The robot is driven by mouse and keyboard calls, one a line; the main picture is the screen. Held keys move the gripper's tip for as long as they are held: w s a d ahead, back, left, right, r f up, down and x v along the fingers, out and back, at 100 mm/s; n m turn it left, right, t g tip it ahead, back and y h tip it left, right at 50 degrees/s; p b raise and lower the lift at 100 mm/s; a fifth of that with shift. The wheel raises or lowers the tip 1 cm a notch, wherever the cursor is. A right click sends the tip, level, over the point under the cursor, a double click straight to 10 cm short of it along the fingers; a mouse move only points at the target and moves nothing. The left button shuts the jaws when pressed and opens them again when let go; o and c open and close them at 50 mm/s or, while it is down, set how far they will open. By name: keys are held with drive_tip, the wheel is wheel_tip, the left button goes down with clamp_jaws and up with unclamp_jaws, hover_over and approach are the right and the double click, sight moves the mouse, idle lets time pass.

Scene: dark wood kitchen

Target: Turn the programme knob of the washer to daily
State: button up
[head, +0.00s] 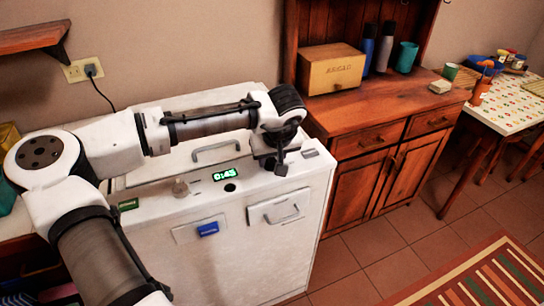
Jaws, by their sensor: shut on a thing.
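The white washer (150,260) stands at the left of the head view, with its control panel along the top front edge. A green display (226,174) on the panel reads 0:45. My gripper (281,169) is at the right part of the panel, pointing down, shut on what seems to be the programme knob. The gripper hides that knob, so its setting cannot be read.
A wooden cabinet (380,110) with a bread box (331,70) stands close on the right.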

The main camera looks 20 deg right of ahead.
drive_tip(key=m+h, duration=0.1)
drive_tip(key=m, duration=0.1)
drive_tip(key=m+h+p, duration=0.1)
drive_tip(key=m, duration=0.2)
drive_tip(key=shift+a+g, duration=0.1)
drive_tip(key=shift+g, duration=0.2)
drive_tip(key=m+g+h+p, duration=0.1)
drive_tip(key=m, duration=0.3)
drive_tip(key=shift+w+a, duration=0.1)
drive_tip(key=m, duration=0.2)
drive_tip(key=m+g+h+p, duration=0.1)
drive_tip(key=m, duration=0.2)
drive_tip(key=shift+w+g, duration=0.1)
drive_tip(key=shift+g, duration=0.2)
drive_tip(key=m+g, duration=0.1)
drive_tip(key=m, duration=0.1)
drive_tip(key=m+p, duration=0.1)
drive_tip(key=m, duration=0.1)
drive_tip(key=shift+w+a+m+g, duration=0.1)
drive_tip(key=shift+m+g, duration=0.2)
drive_tip(key=shift+g, duration=0.1)
drive_tip(key=o, duration=0.9)
drive_tip(key=shift+o, duration=0.2)
drive_tip(key=b+v, duration=0.1)
drive_tip(key=v, duration=1.2)
drive_tip(key=shift+a+r+b, duration=0.25)
drive_tip(key=shift+r+b, duration=0.1)
drive_tip(key=shift+b, duration=0.05)
